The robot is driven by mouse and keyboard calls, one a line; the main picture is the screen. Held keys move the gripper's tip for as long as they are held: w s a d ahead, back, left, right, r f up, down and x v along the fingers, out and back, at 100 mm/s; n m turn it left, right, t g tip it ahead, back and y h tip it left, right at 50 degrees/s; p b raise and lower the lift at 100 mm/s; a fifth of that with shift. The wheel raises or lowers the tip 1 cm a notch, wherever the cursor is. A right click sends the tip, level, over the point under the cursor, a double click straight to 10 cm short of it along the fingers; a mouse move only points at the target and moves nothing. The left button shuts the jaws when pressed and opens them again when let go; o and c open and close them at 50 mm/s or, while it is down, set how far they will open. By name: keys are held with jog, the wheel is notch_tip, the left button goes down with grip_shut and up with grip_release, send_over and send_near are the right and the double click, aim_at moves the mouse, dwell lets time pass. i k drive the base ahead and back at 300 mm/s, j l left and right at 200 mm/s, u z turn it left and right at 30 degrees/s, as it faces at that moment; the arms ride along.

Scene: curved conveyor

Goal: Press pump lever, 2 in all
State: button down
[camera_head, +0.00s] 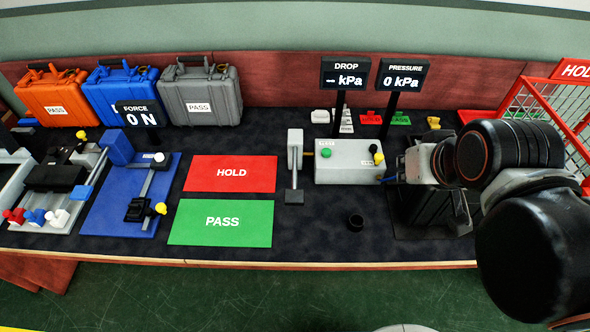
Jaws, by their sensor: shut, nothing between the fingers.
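The pump is an upright grey block (295,146) left of the grey test box. Its pump lever (294,181) extends toward the front edge and ends in a dark grip (294,197). The pressure display (402,76) reads 0 kPa, and the drop display (345,74) reads a dash. My gripper (392,178) appears at the end of my arm, right of the test box and well apart from the lever. It is shut and empty; its fingers are small and partly lost against dark parts.
The test box (348,174) has a green button and black and yellow knobs. Red HOLD (231,173) and green PASS (221,222) mats lie left of the pump. A red wire basket (548,105) stands at right.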

aim_at(294, 197)
jog(key=u, duration=1.7)
jog(key=k+l, duration=0.35)
